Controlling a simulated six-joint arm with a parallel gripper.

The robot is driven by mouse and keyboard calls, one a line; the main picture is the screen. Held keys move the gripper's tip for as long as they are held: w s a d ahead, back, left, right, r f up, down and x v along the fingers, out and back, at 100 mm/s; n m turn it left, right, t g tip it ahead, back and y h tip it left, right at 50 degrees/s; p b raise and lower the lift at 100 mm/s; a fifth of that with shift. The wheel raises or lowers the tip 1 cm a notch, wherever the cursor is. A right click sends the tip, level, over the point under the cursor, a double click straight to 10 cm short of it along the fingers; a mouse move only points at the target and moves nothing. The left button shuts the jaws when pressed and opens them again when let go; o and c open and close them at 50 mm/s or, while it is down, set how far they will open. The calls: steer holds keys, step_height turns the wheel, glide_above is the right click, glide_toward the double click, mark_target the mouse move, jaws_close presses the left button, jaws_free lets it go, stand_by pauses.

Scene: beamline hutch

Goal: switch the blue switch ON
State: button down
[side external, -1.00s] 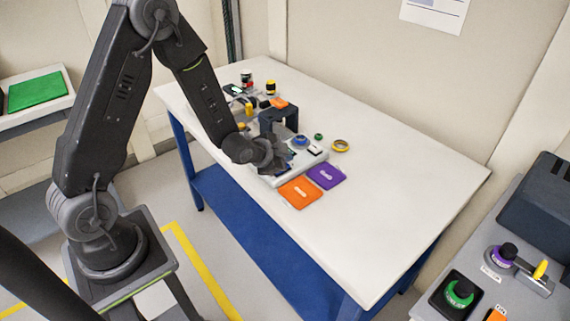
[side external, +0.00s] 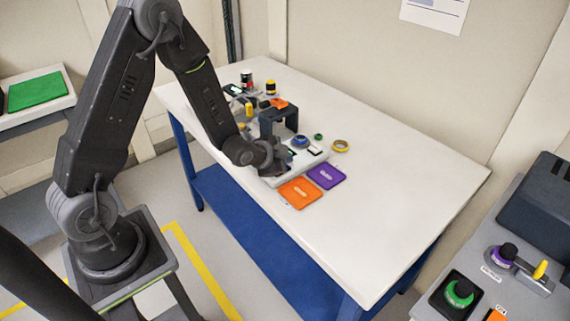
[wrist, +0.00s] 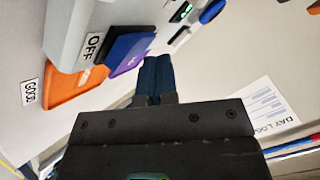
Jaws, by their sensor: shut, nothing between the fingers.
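The blue switch (wrist: 128,46) shows in the wrist view as a dark blue block on the pale control box (wrist: 75,22), beside an OFF label (wrist: 93,46). I cannot tell which way it is set. My gripper (wrist: 157,63) is shut and empty, its fingertips just right of and below the switch in the picture. A small gap seems to show, but contact is unclear. In the side view my gripper (side external: 284,150) is low over the box (side external: 275,181) and hides the switch.
A blue round knob (side external: 300,141) and a dark bracket (side external: 279,113) stand close by on the table. An orange pad (side external: 299,192) and a purple pad (side external: 326,175) lie in front. A yellow ring (side external: 340,146) is to the right. The table's right side (side external: 410,185) is clear.

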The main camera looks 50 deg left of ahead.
steer(key=shift+r, duration=0.1)
steer(key=shift+s+r, duration=0.1)
steer(key=shift+r, duration=0.55)
steer(key=shift+s+r, duration=0.2)
steer(key=shift+r, duration=1.05)
steer(key=shift+s+r, duration=0.15)
steer(key=shift+r, duration=1.1)
steer(key=s+d+r+n+g, duration=0.2)
steer(key=s+d+r+n, duration=0.2)
steer(key=s+r, duration=0.65)
steer(key=s+d+r+n+g, duration=0.1)
steer(key=s+d+r+n, duration=0.1)
steer(key=s, duration=0.4)
steer(key=s+d+r+n+g+h, duration=0.1)
steer(key=s+d+r+g, duration=0.1)
steer(key=s+r, duration=0.2)
steer(key=s, duration=0.3)
steer(key=shift+s+n, duration=0.2)
steer(key=shift+n, duration=0.2)
